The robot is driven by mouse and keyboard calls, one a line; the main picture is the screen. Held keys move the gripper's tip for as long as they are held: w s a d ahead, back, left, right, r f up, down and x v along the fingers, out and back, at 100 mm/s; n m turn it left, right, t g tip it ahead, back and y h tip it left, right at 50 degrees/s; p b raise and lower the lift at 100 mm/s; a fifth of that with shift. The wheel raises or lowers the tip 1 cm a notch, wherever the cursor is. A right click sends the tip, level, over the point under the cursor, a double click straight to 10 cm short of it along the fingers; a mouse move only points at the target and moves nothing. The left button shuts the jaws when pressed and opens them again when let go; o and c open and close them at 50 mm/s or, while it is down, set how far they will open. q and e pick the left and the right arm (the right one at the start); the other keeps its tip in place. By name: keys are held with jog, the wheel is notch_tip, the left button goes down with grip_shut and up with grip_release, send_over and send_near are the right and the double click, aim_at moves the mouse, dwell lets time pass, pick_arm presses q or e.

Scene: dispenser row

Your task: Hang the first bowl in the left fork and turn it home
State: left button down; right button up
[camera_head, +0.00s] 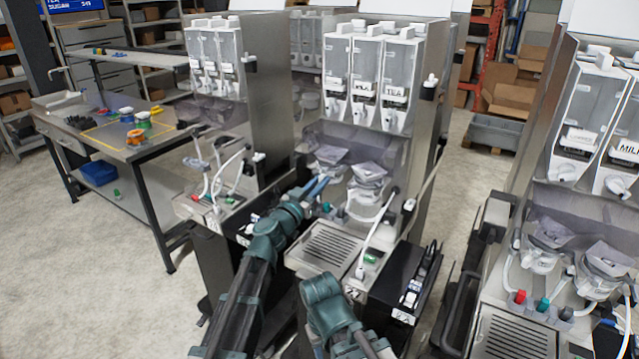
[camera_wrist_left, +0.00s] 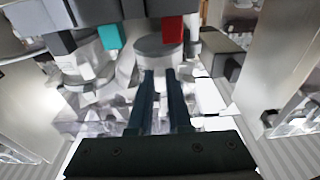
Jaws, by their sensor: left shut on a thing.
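My left gripper (camera_head: 318,187) reaches into the middle dispenser and its blue fingers are at the left one of two clear bowls. This first bowl (camera_head: 331,156) has a pale angular top and sits below the canisters; its lower part is partly hidden by the gripper. In the left wrist view the fingers (camera_wrist_left: 158,78) are close together, with pale, clear parts around their tips. The fork is not clearly visible behind the bowl and gripper, so I cannot tell how the bowl is seated or turned. My right gripper is not visible.
The second bowl (camera_head: 369,172) stands just to the right, with a white hose near it. A drip grille (camera_head: 330,246) lies below. Teal (camera_wrist_left: 109,37) and red (camera_wrist_left: 172,28) parts and a round grey part (camera_wrist_left: 158,47) are close beyond the fingertips.

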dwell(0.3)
pick_arm(q)
jog(key=shift+w+a+m+g+h, duration=0.35)
jog(key=shift+m+g+h, duration=0.2)
jog(key=shift+h, duration=0.35)
jog(key=shift+a+m+g+h, duration=0.1)
jog(key=shift+m+g+h, duration=0.2)
jog(key=shift+m+g, duration=0.05)
jog(key=shift+w+a+m+g+h, duration=0.3)
jog(key=shift+w+m+g+h, duration=0.15)
jog(key=shift+m+g+h, duration=0.35)
jog(key=shift+s+g, duration=0.1)
jog(key=shift+g, duration=0.3)
